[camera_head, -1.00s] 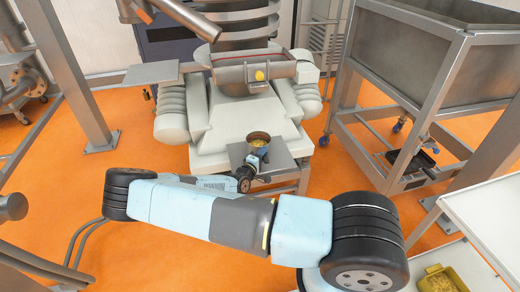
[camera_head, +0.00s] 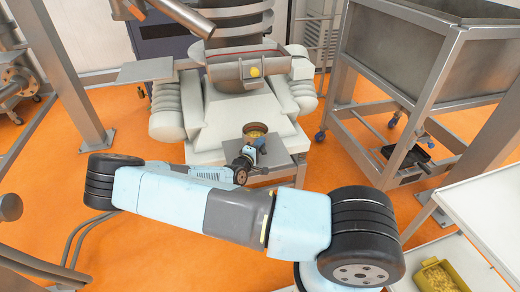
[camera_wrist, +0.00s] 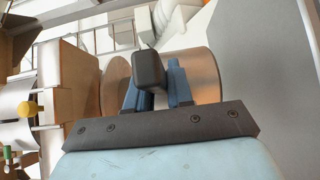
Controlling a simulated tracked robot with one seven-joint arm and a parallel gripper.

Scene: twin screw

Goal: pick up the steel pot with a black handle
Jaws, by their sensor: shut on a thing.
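The steel pot (camera_head: 255,129) is at the small grey shelf plate (camera_head: 284,156) in front of the white machine, in the middle of the head view. Its round mouth faces up, with yellowish contents. In the wrist view its shiny body (camera_wrist: 206,72) lies behind the fingers. My gripper (camera_head: 250,152) is on the near side of the pot. In the wrist view its two blue fingers are shut on the pot's black handle (camera_wrist: 148,70), one on each side. The pot's base is hidden by my gripper in the head view; I cannot tell whether it touches the plate.
The white machine (camera_head: 237,120) with a hopper and a yellow ball (camera_head: 254,71) stands behind the pot. A large steel bin on a frame (camera_head: 417,55) is at the right. Orange floor is open at left.

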